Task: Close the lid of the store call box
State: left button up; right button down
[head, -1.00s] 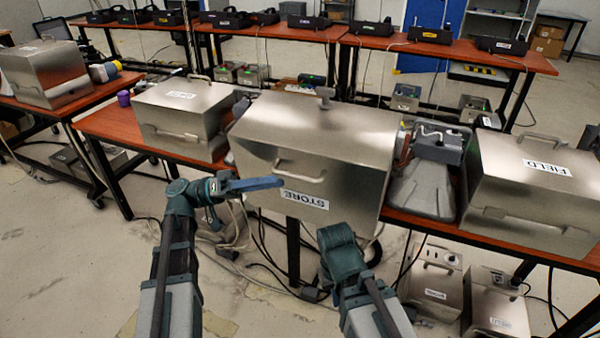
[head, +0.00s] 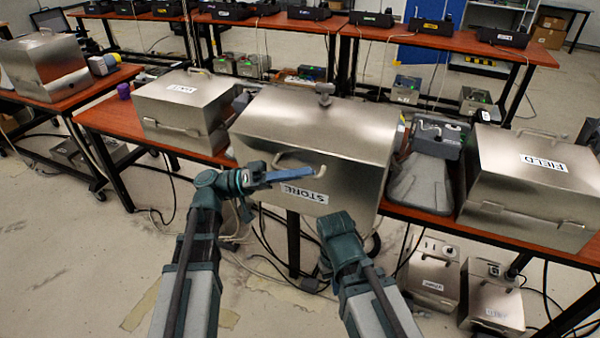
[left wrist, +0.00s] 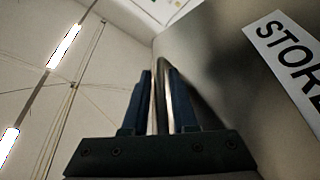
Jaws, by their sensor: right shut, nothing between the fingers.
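The metal store call box (head: 310,125) stands on the table in the middle of the head view, its wide front panel reaching below the table edge. The panel carries a looped handle (head: 284,158) and a STORE label (head: 305,193). My left gripper (head: 291,174) is at the handle, its fingers pointing right. In the left wrist view, its fingers (left wrist: 160,95) are apart, with the handle (left wrist: 162,68) showing between them; whether they touch it I cannot tell. My right gripper (head: 338,222) is shut and empty, low in front of the box's lower right part.
A smaller metal box (head: 180,105) stands to the left and the FIELD box (head: 530,180) to the right. A grey device (head: 425,175) sits close to the store box's right side. Cables and metal units (head: 433,275) are under the table. The front floor is mostly clear.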

pick_arm(q)
grip_shut()
dwell(1.1)
